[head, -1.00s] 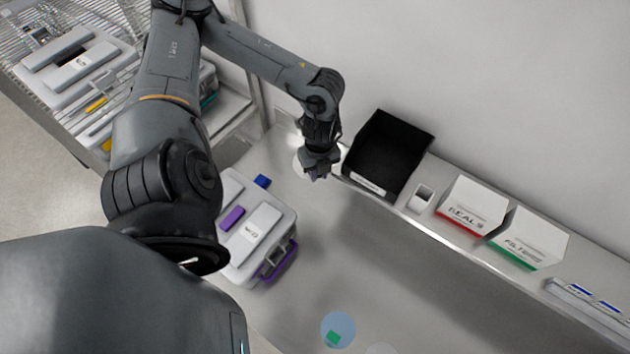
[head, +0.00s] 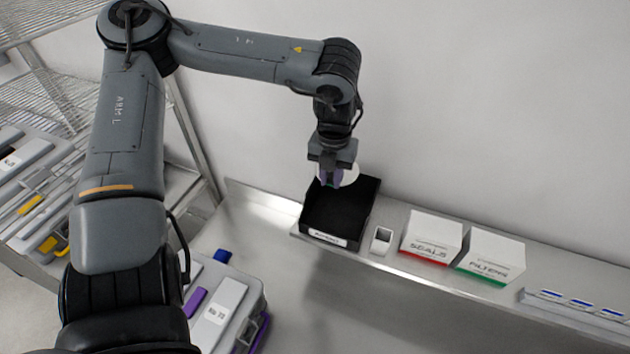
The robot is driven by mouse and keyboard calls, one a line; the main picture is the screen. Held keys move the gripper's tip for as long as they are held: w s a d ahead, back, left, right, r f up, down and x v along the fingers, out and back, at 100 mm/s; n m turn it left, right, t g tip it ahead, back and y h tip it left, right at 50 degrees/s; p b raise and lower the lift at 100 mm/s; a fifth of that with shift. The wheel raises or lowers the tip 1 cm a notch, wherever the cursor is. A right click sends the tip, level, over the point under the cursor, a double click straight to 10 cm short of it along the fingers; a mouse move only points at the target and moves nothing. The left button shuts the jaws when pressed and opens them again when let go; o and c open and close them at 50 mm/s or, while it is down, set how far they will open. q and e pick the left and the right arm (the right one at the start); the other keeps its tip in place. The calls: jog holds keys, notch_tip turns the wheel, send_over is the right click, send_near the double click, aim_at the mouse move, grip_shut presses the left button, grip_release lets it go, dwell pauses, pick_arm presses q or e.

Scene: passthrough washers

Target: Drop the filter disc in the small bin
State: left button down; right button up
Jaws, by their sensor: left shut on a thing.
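My left gripper (head: 331,183) points down over the black open bin (head: 347,222) on the shelf against the wall. It is shut on a pale round filter disc (head: 351,175), which shows mostly to the right of the fingers. The disc is above the back part of the bin, and the fingers hide part of it. The bin has a white label on its front, and the part of its inside that I can see looks empty. My right gripper is out of view.
A small white open holder (head: 381,239) stands just right of the bin. Farther right are the seals box (head: 432,238), the filters box (head: 491,262) and blue-marked white items (head: 580,303). A grey case with purple latches (head: 222,312) sits below left.

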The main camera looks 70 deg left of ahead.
pick_arm(q)
notch_tip(320, 180, down, 7)
jog(key=d+b, duration=0.1)
jog(key=b, duration=0.4)
jog(key=shift+w+m+b, duration=0.3)
jog(key=shift+w+b, duration=0.1)
jog(key=shift+d, duration=0.1)
jog(key=shift+c, duration=2.2)
grip_release()
jog(key=shift+r, duration=0.1)
